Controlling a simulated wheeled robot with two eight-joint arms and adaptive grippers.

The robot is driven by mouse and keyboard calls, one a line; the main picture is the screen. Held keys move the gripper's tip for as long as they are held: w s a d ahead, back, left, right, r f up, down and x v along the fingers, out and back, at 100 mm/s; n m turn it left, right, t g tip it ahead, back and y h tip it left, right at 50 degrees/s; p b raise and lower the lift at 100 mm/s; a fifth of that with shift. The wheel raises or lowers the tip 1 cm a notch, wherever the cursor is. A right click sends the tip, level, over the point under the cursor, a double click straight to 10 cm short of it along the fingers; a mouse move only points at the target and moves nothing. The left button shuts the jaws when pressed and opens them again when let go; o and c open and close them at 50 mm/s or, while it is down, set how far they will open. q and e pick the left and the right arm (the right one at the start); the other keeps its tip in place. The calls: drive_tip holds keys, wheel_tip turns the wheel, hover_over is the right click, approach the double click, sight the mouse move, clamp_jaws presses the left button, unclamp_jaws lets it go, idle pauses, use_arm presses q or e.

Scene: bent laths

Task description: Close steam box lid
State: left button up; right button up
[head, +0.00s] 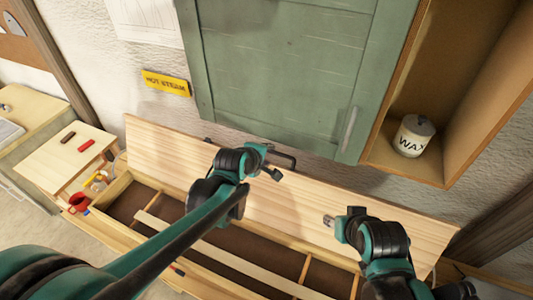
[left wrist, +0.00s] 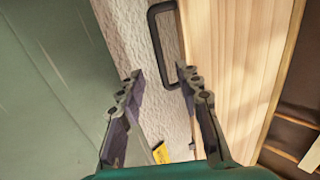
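The steam box lid (head: 225,172) is a long pale wooden board, standing open and tilted up along the back of the box (head: 116,190). A black bar handle (head: 288,155) sits at the lid's upper edge and also shows in the left wrist view (left wrist: 153,45). My left gripper (head: 268,167) is at the lid's upper edge beside the handle. In the left wrist view its fingers (left wrist: 158,76) are spread, with the handle just beyond the tips and nothing held. My right gripper (head: 332,221) is in front of the lid's face, right of centre; its finger opening is unclear.
A pale lath (head: 240,263) lies lengthwise in the open box among dividers. A green cabinet (head: 285,70) hangs close above the lid, with a shelf holding a wax tin (head: 413,136) at right. A yellow sign (head: 166,83) is on the wall. A small table (head: 65,155) stands left.

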sight(275, 153)
use_arm(q)
drive_tip(key=b+x, duration=0.5)
drive_tip(key=x, duration=0.4)
drive_tip(key=shift+w+f, duration=0.1)
drive_tip(key=shift+w+d+f, duration=0.2)
drive_tip(key=shift+w+f, duration=0.05)
drive_tip(key=shift+w, duration=0.2)
drive_tip(key=shift+s, duration=0.1)
clamp_jaws()
drive_tip(key=s+a, duration=0.3)
drive_tip(key=s, duration=0.6)
drive_tip(key=s+a+f, duration=0.1)
drive_tip(key=s+a, duration=0.3)
drive_tip(key=s, duration=0.5)
drive_tip(key=s+a+f, duration=0.1)
drive_tip(key=s+a, duration=0.3)
drive_tip(key=s, duration=0.5)
drive_tip(key=shift+s+a, duration=0.25)
drive_tip(key=shift+s, duration=0.05)
